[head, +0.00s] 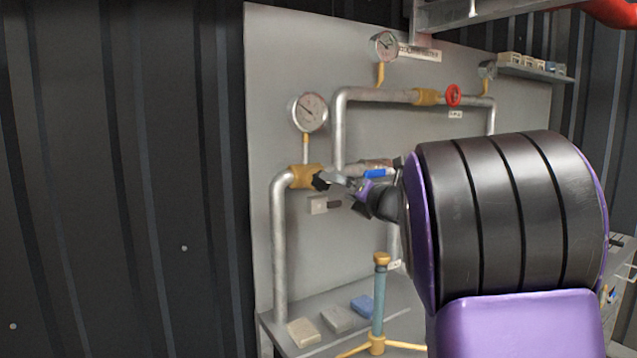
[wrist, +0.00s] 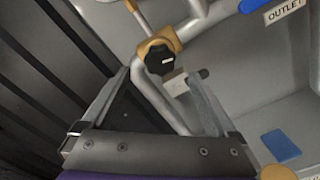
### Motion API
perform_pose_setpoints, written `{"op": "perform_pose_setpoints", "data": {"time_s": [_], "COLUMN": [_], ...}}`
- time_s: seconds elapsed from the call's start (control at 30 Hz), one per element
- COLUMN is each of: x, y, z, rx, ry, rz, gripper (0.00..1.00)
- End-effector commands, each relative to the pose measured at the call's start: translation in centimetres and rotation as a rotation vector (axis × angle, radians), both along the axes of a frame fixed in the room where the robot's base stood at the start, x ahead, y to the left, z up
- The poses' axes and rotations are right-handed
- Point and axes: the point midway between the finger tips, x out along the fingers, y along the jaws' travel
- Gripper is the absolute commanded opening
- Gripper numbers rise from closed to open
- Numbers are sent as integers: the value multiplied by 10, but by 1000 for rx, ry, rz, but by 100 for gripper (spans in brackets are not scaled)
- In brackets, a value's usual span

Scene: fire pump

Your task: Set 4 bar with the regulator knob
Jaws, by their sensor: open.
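The black regulator knob (wrist: 160,60) with a white mark sits on a brass body in the wrist view. In the head view the knob (head: 320,181) shows at the lower left of the pipework, next to the brass fitting (head: 303,176). My gripper (wrist: 156,74) is open and empty. Its two fingers point toward the knob, one on each side in the picture, and seem not to touch it. In the head view my gripper (head: 346,187) is just right of the knob, partly hiding the pipe. A round gauge (head: 309,112) stands above the fitting; its reading is too small to tell.
A blue lever handle (head: 375,173) is right of my gripper. A small grey box (wrist: 176,84) with a black rod sits close by the knob. A red handwheel (head: 453,95) and another gauge (head: 384,46) are higher up. Blocks, one blue (head: 363,306), lie on the lower shelf.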

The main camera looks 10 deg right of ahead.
Motion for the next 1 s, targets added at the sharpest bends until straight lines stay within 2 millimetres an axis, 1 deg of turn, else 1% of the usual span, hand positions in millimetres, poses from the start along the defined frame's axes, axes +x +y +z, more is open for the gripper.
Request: {"op": "perform_pose_setpoints", "data": {"time_s": [0.03, 0.1, 0.2, 0.33, 0.5, 0.8, 0.87, 1.0], "x": [12, 25, 42, 58, 68, 69, 69, 69], "y": [5, 11, 18, 24, 28, 29, 29, 29], "z": [-1, -1, -1, 0, 0, 1, 1, 0], "rx": [-4, -3, -2, -2, -1, 0, 0, 1], "ry": [1, 0, 1, 1, 0, -1, -1, -1], "rz": [2, 3, 1, 1, 0, -1, -1, 0], "gripper": [93, 93, 93, 93, 93, 93, 82, 57]}}
